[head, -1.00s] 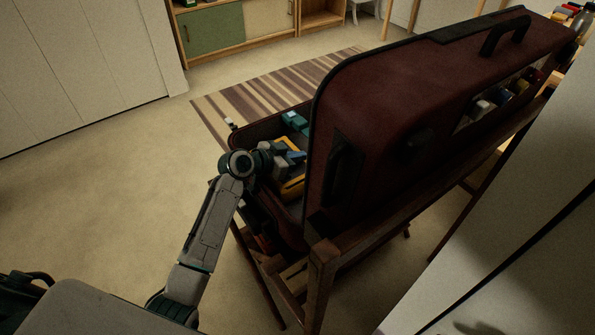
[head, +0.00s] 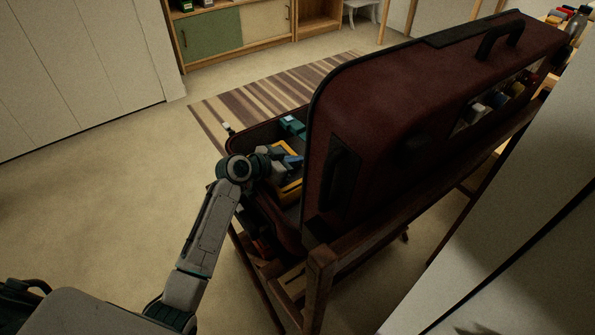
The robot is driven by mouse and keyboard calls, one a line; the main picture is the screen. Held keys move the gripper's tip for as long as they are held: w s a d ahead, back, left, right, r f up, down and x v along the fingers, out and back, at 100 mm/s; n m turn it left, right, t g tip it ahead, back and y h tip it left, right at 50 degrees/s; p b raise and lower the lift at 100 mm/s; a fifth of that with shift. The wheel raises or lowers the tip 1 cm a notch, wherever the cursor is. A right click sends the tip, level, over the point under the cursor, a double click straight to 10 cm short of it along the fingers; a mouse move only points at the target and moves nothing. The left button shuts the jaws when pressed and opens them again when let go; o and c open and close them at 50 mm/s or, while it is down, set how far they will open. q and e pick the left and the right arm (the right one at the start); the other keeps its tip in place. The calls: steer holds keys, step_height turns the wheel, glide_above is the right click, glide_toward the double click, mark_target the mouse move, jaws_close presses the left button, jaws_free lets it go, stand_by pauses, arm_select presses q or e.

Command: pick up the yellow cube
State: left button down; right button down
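The open dark red suitcase (head: 385,130) rests on a wooden stand, its lid raised and hiding much of the inside. My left arm reaches over the near left edge, and my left gripper (head: 288,163) is inside, low among the contents. Its fingertips are small, dark and partly hidden, so I cannot tell if they are open or hold anything. Yellow surfaces (head: 289,190) show just below and beside the gripper; I cannot tell whether any of them is the yellow cube. A teal item (head: 293,124) lies farther back in the suitcase. My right gripper is not in view.
The wooden stand (head: 320,280) is close under the suitcase. A striped rug (head: 250,100) lies behind it, and a low cabinet (head: 213,33) stands at the back. Bottles and other items (head: 575,20) are at the far right. The floor at left is clear.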

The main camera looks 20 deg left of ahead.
arm_select(q)
steer(key=shift+d+f, duration=0.1)
steer(key=shift+f, duration=0.25)
step_height(320, 180, up, 10)
steer(key=p, duration=0.1)
steer(key=shift+w, duration=0.25)
steer(key=shift+c, duration=2.2)
jaws_free()
